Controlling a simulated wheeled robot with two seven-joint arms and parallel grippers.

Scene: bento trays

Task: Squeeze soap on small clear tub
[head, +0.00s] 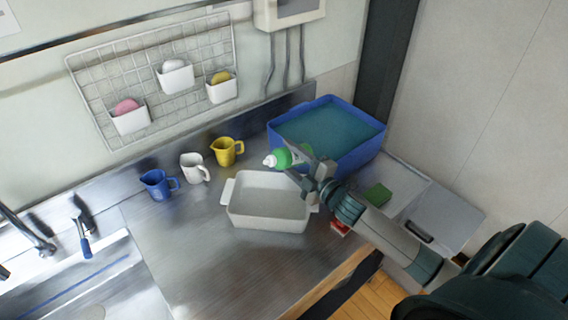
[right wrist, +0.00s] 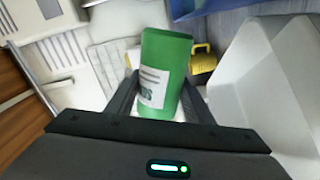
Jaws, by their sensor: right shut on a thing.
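My right gripper (head: 305,178) is shut on a green soap bottle (head: 284,159) with a white cap. In the head view the bottle is tilted, with its cap to the left, above the back right part of the small tub. In the right wrist view the green bottle (right wrist: 166,70), with a white label, is between my two fingers (right wrist: 158,95). The small tub (head: 268,216) looks whitish in the head view, stands on the steel counter and looks empty. Its right end is partly hidden by my arm. My left gripper is not in view.
A blue bin (head: 360,160) stands behind my right gripper. Blue (head: 156,184), white (head: 192,168) and yellow (head: 226,151) cups stand along the wall. The counter left of the tub is clear.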

